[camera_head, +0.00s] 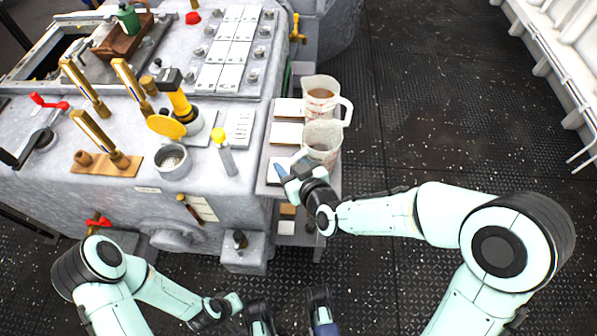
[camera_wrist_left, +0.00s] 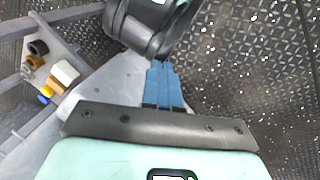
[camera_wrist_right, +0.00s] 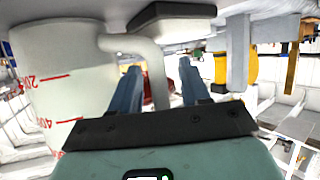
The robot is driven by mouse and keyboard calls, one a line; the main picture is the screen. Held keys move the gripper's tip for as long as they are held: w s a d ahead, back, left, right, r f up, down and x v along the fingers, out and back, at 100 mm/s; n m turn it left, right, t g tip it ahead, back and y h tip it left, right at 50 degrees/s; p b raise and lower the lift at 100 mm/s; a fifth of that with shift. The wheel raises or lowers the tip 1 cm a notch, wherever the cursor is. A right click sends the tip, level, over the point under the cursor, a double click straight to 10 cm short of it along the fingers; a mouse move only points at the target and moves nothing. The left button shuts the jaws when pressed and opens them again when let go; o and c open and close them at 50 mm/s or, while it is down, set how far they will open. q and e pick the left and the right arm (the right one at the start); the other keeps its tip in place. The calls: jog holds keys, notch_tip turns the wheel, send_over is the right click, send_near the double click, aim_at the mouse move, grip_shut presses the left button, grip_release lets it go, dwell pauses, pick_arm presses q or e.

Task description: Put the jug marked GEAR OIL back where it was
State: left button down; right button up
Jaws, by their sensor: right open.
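Two clear measuring jugs stand upright on a narrow side shelf (camera_head: 262,188). The far jug (camera_head: 322,88) holds brownish liquid, and its handle points right. The near jug (camera_head: 323,137) is just beyond my right gripper (camera_head: 287,168). In the right wrist view a jug with red marks (camera_wrist_right: 65,85) fills the left side. Its pale handle (camera_wrist_right: 150,65) shows between the open fingers of my right gripper (camera_wrist_right: 160,85); contact cannot be told. No GEAR OIL wording is readable. My left gripper (camera_wrist_left: 165,88) is shut, apparently empty, low in front of the bench.
Pale plates (camera_head: 287,133) lie along the shelf left of the jugs. Small blocks (camera_head: 287,210) sit on a lower shelf. Dark deck (camera_head: 430,120) is open at right.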

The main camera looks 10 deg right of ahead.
pick_arm(q)
jog(key=w+a+f+y+b, duration=0.1)
jog(key=w+a+f+b, duration=0.15)
jog(key=f+b, duration=0.4)
jog(key=s+a+f+g, duration=0.1)
jog(key=s+f, duration=0.2)
jog(key=s, duration=0.2)
jog(key=shift+s+f+n+b, duration=0.35)
jog(key=shift+f+n+b, duration=0.05)
jog(key=shift+b, duration=0.05)
pick_arm(e)
jog(key=v, duration=1.2)
